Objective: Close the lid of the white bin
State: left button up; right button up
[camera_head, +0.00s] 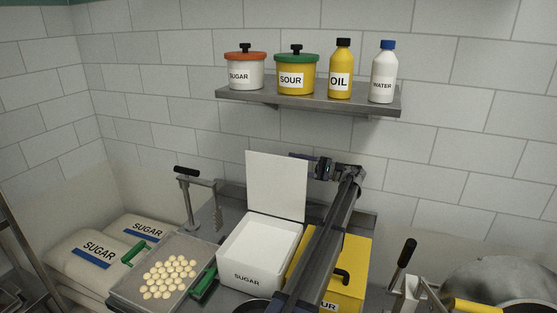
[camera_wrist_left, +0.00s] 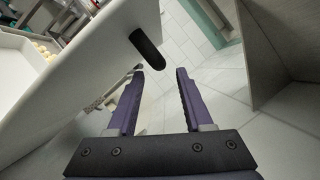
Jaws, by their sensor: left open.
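The white bin (camera_head: 252,268), labelled SUGAR, stands on the bench with its inside showing. Its white lid (camera_head: 276,186) stands up at the bin's back edge. In the left wrist view the lid (camera_wrist_left: 75,85) fills the upper left, with a dark knob (camera_wrist_left: 147,48) standing out from it. My left gripper (camera_head: 314,162) is beside the lid's upper right edge, its arm crossing over the right side of the bin. In the left wrist view the left gripper (camera_wrist_left: 160,72) is open and empty, with the knob just ahead of its fingertips. My right gripper is not seen.
A yellow bin (camera_head: 357,262) with a dark handle stands right of the white bin, partly behind my arm. A tray (camera_head: 193,252) of pale round pieces lies to the left, near a clamp-like stand (camera_head: 186,202). A shelf (camera_head: 305,97) with containers hangs above.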

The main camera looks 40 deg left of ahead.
aim_at(279, 160)
pick_arm(q)
jog(key=p+x, duration=0.1)
jog(key=x, duration=0.5)
jog(key=shift+d, duration=0.1)
grip_shut()
dwell(1.2)
